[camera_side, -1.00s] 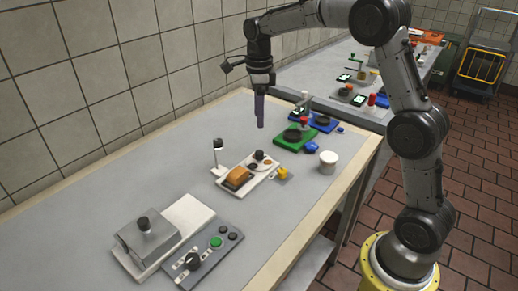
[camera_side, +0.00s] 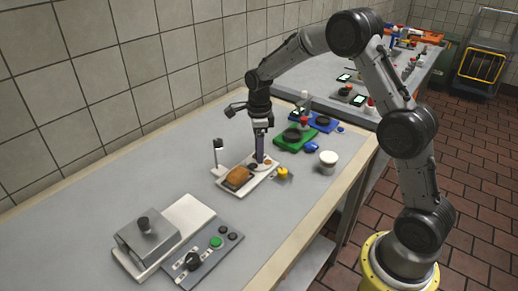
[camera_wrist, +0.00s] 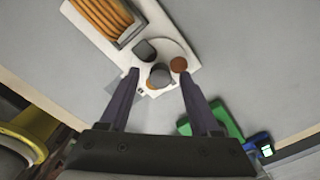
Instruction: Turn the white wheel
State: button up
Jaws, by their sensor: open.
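The white wheel (camera_wrist: 172,50) is a round disc on a white board (camera_wrist: 194,12) in the wrist view. It carries a dark upright knob (camera_wrist: 160,75), a dark square piece (camera_wrist: 145,50) and a brown round piece (camera_wrist: 179,64). My gripper (camera_wrist: 157,72) is open, with its fingertips on either side of the knob. I cannot tell whether the fingers touch it. In the side view my gripper (camera_side: 260,160) points down over the far end of the board, and the fingers hide much of the wheel.
A brown loaf-like block (camera_side: 238,178) sits on the board near a post (camera_side: 218,152). A yellow piece (camera_side: 282,173) lies at the board's right. A white cup (camera_side: 328,161), a green plate (camera_side: 293,140) and a grey press (camera_side: 148,238) stand around it.

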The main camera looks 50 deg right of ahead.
grip_shut()
